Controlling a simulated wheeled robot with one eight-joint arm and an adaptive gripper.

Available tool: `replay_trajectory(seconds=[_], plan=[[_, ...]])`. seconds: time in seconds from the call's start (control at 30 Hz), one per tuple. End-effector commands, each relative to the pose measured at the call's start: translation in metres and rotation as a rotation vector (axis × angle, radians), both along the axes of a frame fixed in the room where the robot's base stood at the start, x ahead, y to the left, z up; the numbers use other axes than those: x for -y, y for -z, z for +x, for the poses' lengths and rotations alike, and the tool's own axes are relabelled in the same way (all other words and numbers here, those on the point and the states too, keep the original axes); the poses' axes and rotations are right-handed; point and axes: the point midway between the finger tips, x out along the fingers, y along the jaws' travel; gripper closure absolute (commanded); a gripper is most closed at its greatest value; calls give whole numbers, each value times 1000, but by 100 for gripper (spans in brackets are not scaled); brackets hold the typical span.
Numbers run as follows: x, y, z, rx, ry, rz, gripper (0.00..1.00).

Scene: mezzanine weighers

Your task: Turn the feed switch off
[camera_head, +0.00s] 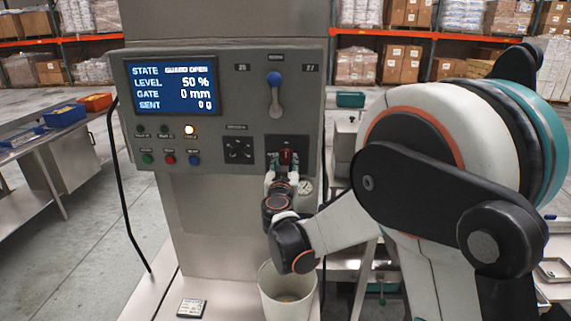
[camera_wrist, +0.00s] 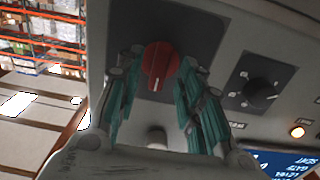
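A red rotary knob (camera_head: 287,157) sits on a dark square plate at the lower right of the grey control panel (camera_head: 215,75). Its label is not legible, so I cannot confirm it is the feed switch. In the wrist view the red knob (camera_wrist: 160,62) has a white mark pointing down the picture. My gripper (camera_head: 283,180) is in front of this knob. In the wrist view my gripper (camera_wrist: 162,80) is open, with one green-padded finger on each side of the knob. I cannot tell whether the fingertips touch it.
A black knob (camera_head: 238,150) is left of the red one, and a blue-tipped lever (camera_head: 275,95) is above. The screen (camera_head: 172,87) reads guard open, level 50 %, gate 0 mm. An amber lamp (camera_head: 189,130) glows. A white bucket (camera_head: 287,295) stands below my gripper.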

Motion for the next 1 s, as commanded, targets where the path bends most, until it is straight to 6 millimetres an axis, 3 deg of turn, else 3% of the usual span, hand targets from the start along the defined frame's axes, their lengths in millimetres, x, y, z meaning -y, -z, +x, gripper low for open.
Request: replay_trajectory(seconds=[0.17,0.47,0.6,0.63,1.0], plan=[[1,0,12,0,0,0,65],[0,0,13,0,0,0,65],[0,0,13,0,0,0,97],[0,0,13,0,0,0,100],[0,0,13,-1,0,-23,100]])
